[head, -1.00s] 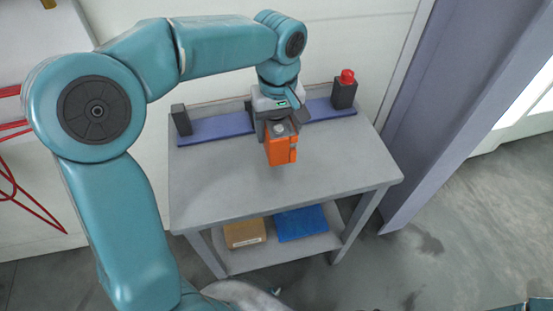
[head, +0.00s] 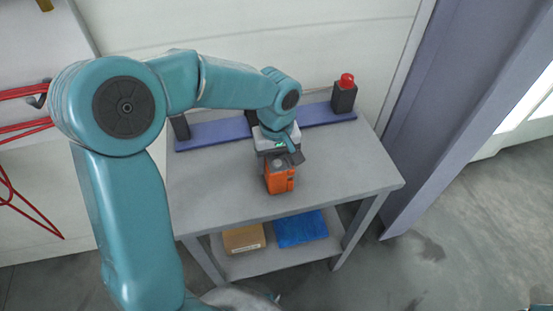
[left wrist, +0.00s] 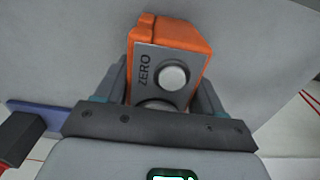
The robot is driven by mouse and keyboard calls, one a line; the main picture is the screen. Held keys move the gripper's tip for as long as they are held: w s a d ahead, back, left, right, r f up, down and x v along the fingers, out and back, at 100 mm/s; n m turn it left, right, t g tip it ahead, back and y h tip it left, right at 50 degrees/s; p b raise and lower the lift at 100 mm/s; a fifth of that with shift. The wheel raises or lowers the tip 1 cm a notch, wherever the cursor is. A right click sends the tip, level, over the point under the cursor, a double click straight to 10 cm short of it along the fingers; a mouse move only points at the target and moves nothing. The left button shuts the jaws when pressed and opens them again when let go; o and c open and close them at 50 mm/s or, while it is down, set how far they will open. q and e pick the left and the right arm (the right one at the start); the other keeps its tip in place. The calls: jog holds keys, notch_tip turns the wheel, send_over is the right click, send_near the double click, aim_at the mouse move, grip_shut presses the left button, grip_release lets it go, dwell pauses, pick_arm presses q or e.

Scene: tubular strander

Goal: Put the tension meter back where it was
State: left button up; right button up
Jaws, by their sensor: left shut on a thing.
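The tension meter (head: 279,182) is an orange box at the middle of the grey table's front half. My left gripper (head: 280,165) is above it and shut on it, with the jaws at its upper part. In the left wrist view, the orange tension meter (left wrist: 172,65) shows a grey face marked ZERO with a round knob, between the two fingers of my left gripper (left wrist: 165,95). Whether its underside touches the table top is hard to tell. My right gripper is not in view.
The grey table (head: 340,185) has a blue strip (head: 213,133) along its back, with a dark block (head: 181,127) at left and a dark block with a red top (head: 344,95) at right. A cardboard box (head: 243,239) and blue item (head: 301,227) lie on the lower shelf. A purple post (head: 440,130) stands right.

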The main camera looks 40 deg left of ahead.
pick_arm(q)
jog(key=o, duration=1.5)
jog(key=shift+w, duration=0.1)
jog(key=shift+r, duration=0.15)
jog(key=shift+r+p, duration=0.3)
notch_tip(320, 180, up, 10)
jog(key=shift+r+p, duration=0.1)
jog(key=shift+p, duration=0.35)
jog(key=shift+r, duration=0.6)
